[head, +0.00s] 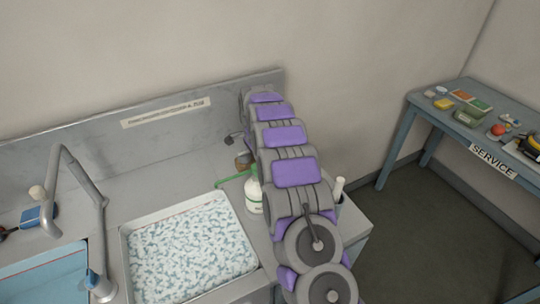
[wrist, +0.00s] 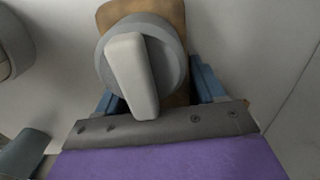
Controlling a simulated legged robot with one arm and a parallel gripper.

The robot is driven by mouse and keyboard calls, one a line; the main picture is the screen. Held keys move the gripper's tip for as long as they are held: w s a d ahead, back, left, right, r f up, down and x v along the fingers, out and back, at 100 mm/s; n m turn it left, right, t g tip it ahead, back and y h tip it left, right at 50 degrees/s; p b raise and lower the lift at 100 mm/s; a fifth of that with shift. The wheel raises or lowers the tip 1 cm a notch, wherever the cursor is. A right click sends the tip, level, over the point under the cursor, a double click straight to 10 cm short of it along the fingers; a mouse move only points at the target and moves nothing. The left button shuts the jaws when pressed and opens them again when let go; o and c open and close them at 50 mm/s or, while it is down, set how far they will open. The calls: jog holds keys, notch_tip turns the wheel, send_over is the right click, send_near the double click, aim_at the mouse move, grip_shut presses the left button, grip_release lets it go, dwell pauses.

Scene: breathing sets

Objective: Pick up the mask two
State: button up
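I cannot tell for certain which thing is mask two. In the wrist view a brown piece (wrist: 176,14) with a round grey disc (wrist: 172,60) and a pale raised bar (wrist: 133,75) lies right in front of my gripper (wrist: 158,92). Blue finger parts show on both sides of it, set apart. Whether they touch it is hidden. In the head view my arm reaches over the counter to the back wall, and its end is mostly hidden behind its links. A small brown thing (head: 243,161) shows beside the far end of my arm.
A metal counter (head: 185,178) holds a tray of pale blue-white bits (head: 190,250), a tap (head: 88,190), a blue basin (head: 45,278) and a white bottle (head: 253,195) beside my arm. A blue SERVICE table (head: 425,102) with small items stands right. Floor between is clear.

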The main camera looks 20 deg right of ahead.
jog(key=shift+c, duration=0.6)
jog(key=shift+d, duration=0.7)
jog(key=c, duration=0.6)
jog(key=shift+a, duration=0.1)
jog(key=shift+c, duration=1)
jog(key=shift+a, duration=0.25)
jog(key=shift+a+r, duration=0.15)
jog(key=shift+r, duration=0.2)
jog(key=r, duration=0.3)
jog(key=r+p, duration=0.1)
jog(key=r, duration=0.2)
jog(key=r+p, duration=0.1)
jog(key=r, duration=0.2)
jog(key=shift+d, duration=0.25)
jog(key=shift+a+r, duration=0.1)
jog(key=shift+r, duration=0.05)
